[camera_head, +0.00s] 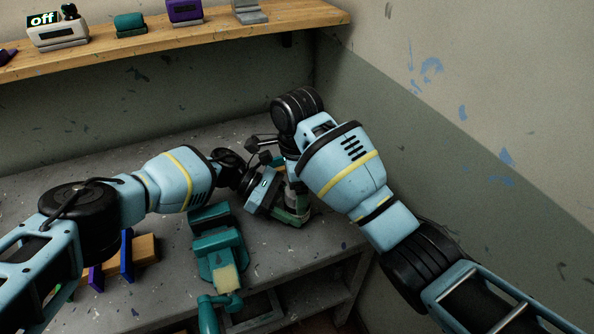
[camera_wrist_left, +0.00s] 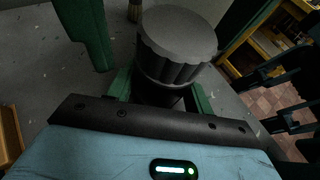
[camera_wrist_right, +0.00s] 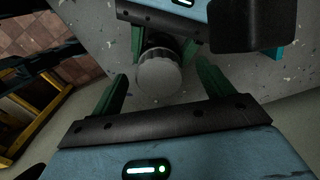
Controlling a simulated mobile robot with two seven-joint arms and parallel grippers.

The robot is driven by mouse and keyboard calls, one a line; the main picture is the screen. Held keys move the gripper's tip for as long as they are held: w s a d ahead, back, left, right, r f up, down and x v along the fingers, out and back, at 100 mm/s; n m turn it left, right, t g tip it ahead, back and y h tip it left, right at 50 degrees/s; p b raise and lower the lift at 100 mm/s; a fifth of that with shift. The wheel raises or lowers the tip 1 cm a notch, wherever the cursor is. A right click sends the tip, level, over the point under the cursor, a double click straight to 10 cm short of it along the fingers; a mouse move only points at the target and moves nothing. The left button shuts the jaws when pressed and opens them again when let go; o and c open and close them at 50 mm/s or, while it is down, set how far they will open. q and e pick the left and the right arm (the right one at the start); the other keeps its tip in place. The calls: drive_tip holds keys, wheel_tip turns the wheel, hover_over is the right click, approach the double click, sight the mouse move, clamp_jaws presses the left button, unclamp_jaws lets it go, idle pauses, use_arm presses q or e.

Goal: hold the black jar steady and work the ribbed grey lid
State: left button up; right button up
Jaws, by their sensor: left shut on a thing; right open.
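The ribbed grey lid (camera_wrist_left: 177,38) sits on the black jar (camera_wrist_left: 157,93) in the left wrist view. My left gripper (camera_wrist_left: 160,90) is shut on the jar below the lid, with a green finger on each side. In the right wrist view the lid (camera_wrist_right: 158,76) is seen from its top, with the dark jar (camera_wrist_right: 160,42) behind it. My right gripper (camera_wrist_right: 160,88) is open, its green fingers apart on either side of the lid with gaps. In the head view both grippers meet at the bench's middle, and the arms mostly hide jar and lid.
A teal vise (camera_head: 218,250) stands on the grey workbench (camera_head: 270,262), close in front of the grippers. A wooden block with purple-blue pieces (camera_head: 127,256) lies at left under my left arm. A wooden shelf (camera_head: 150,42) with several small devices runs along the back wall. A wall closes the right side.

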use_arm(q)
drive_tip(key=shift+r, duration=0.1)
use_arm(e)
wheel_tip(320, 180, up, 12)
idle(0.5)
drive_tip(key=shift+f, duration=0.1)
use_arm(q)
drive_tip(key=o, duration=1.4)
drive_tip(key=v, duration=1.2)
